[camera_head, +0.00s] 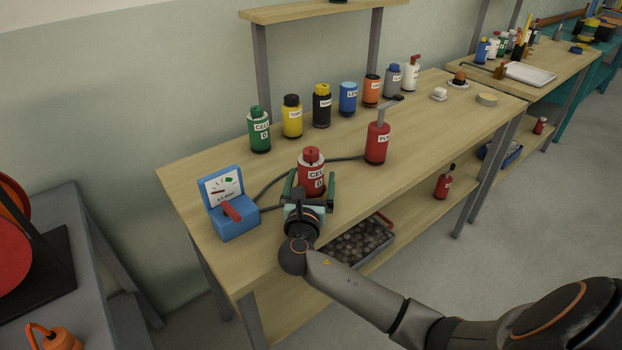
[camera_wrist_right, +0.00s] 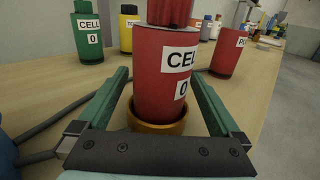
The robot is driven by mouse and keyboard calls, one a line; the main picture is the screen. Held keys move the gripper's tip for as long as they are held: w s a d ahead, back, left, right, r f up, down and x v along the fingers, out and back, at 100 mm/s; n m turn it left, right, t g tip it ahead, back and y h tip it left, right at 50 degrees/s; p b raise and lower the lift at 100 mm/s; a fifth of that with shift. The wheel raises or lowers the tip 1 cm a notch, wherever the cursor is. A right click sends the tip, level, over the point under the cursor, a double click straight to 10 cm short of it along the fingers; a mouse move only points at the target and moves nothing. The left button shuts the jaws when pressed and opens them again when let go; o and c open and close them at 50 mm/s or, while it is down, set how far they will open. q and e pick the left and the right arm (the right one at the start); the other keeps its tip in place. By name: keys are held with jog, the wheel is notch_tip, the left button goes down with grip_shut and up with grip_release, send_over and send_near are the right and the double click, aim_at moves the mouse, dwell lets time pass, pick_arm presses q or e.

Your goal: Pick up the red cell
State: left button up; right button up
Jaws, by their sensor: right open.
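The red cell (camera_head: 312,178) stands upright on the wooden bench, near its front edge, with a white label reading CELL 0. In the right wrist view the red cell (camera_wrist_right: 163,75) rises in the middle, its base in a brass-coloured ring (camera_wrist_right: 157,123). My right gripper (camera_head: 310,188) is open, its green fingers on either side of the cell. In the right wrist view, gaps show between the fingers and the cell's lower part. The gripper hides the cell's base in the head view. My left gripper is not in view.
A blue gauge box (camera_head: 233,208) with a red lever stands left of the cell. A dark cable runs behind the cell to a red pump bottle (camera_head: 377,143). A green cell (camera_head: 259,130) and several bottles line the back. A grey tray (camera_head: 358,250) lies on the lower shelf.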

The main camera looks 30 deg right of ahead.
jog(key=c, duration=1.5)
